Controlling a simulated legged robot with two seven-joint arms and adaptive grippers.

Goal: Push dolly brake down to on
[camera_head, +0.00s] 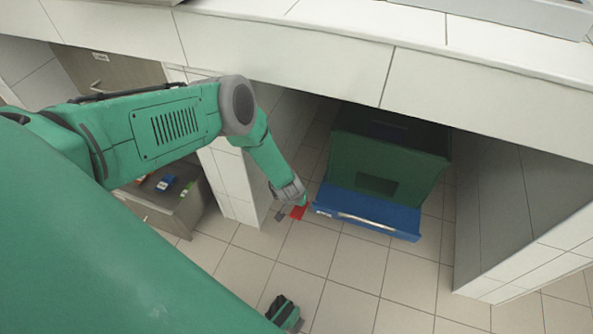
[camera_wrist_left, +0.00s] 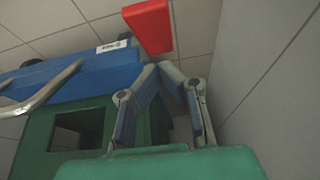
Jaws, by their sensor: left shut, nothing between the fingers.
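The dolly (camera_head: 375,213) is blue with a silver handle bar and stands on the floor under the counter, right of my left arm. It also shows in the left wrist view (camera_wrist_left: 85,78). The red brake pedal (camera_head: 299,212) sticks out at the dolly's left end. In the left wrist view the red pedal (camera_wrist_left: 149,26) lies just beyond my fingertips. My left gripper (camera_head: 291,201) is shut and empty, close beside the pedal; its fingers meet in the wrist view (camera_wrist_left: 168,69). I cannot tell whether they touch the pedal, or whether it is up or down.
A green crate (camera_head: 378,157) stands on the dolly's far side. Tiled walls (camera_head: 520,215) flank the bay and a white counter (camera_head: 330,58) runs above it. A grey cabinet (camera_head: 175,210) with small items on top stands at left.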

